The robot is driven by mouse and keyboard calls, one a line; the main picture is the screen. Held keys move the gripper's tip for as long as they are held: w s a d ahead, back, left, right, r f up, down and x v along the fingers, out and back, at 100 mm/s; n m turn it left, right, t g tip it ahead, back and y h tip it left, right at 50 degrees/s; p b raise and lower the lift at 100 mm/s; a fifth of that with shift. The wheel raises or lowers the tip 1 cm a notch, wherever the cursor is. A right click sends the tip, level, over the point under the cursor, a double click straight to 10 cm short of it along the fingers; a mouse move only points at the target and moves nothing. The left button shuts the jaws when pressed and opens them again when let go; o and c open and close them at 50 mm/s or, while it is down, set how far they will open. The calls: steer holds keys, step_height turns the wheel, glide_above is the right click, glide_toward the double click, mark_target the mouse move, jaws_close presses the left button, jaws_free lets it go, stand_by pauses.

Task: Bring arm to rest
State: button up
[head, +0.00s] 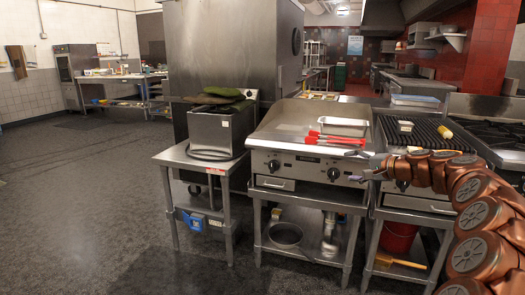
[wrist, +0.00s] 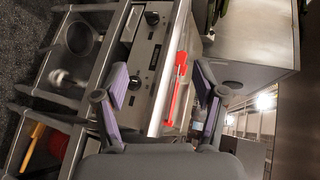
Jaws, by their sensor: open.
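My gripper (head: 372,168) is at the right in the head view, in front of the flat griddle's front edge, at the end of my copper-coloured arm. In the wrist view my gripper (wrist: 158,98) has its two fingers spread apart with nothing between them. Beyond the fingers in that view is the griddle's front panel (wrist: 150,62) with its black knobs. The arm is bent and reaches in from the right side of the head view.
Red-handled tools (head: 336,140) and a metal tray (head: 343,127) lie on the griddle (head: 283,128). A fryer (head: 218,130) stands on a steel table at left. The floor (head: 75,190) at left is open.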

steer(key=s+a+r+n+g+y+p, duration=0.1)
steer(key=s+a+r+n+g+p, duration=0.4)
steer(key=s+a, duration=0.75)
steer(key=s+a+r+n+g+h+p, duration=0.1)
steer(key=s+a+g+p, duration=0.1)
steer(key=s+a+p, duration=0.3)
steer(key=s+a+r+n+g, duration=0.1)
steer(key=s+a+r+n, duration=0.15)
steer(key=s, duration=0.45)
steer(key=s+d+g+h+p, duration=0.1)
steer(key=s+d+h+p, duration=0.2)
steer(key=s, duration=0.8)
steer(key=s+d+f+n+g+h+p, duration=0.1)
steer(key=s+p, duration=0.4)
steer(key=s, duration=0.6)
steer(key=s+d+f+n+g+h+p, duration=0.1)
steer(key=s+d+g+h+p, duration=0.2)
steer(key=s, duration=0.9)
steer(key=shift+d+h+p, duration=0.5)
steer(key=shift+d+h, duration=0.3)
steer(key=shift+d, duration=0.4)
